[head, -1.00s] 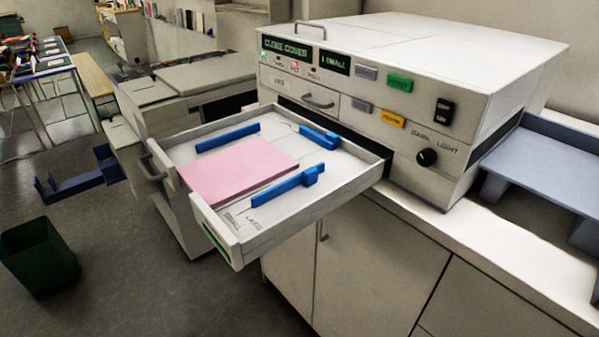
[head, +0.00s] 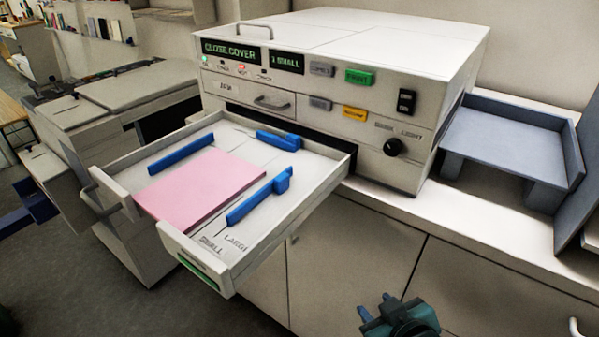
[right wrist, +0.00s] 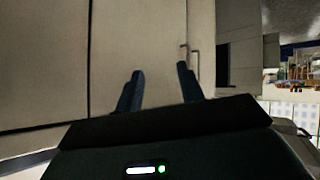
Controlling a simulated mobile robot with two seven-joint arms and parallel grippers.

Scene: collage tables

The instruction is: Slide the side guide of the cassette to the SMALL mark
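The cassette (head: 297,199) is a pale open drawer pulled out of the grey-white printer in the head view. A pink paper stack (head: 200,186) lies in it. The blue side guide with a raised tab (head: 259,197) stands along the stack's near right side, by the LARGE and SMALL labels, apart from the paper; its exact mark is hard to tell. Two more blue guides stand in the cassette, one at the far left side (head: 181,153) and one at the back (head: 279,140). My right gripper (head: 376,308) is low at the bottom, away from the cassette; the right wrist view shows its fingers (right wrist: 158,88) apart and empty.
The printer (head: 380,45) stands on a white counter with cabinet doors (head: 350,262) below. Its display reads CLOSE COVER (head: 231,50). A blue-grey tray (head: 510,135) stands to its right. Another grey machine (head: 135,95) stands at left. Floor shows at lower left.

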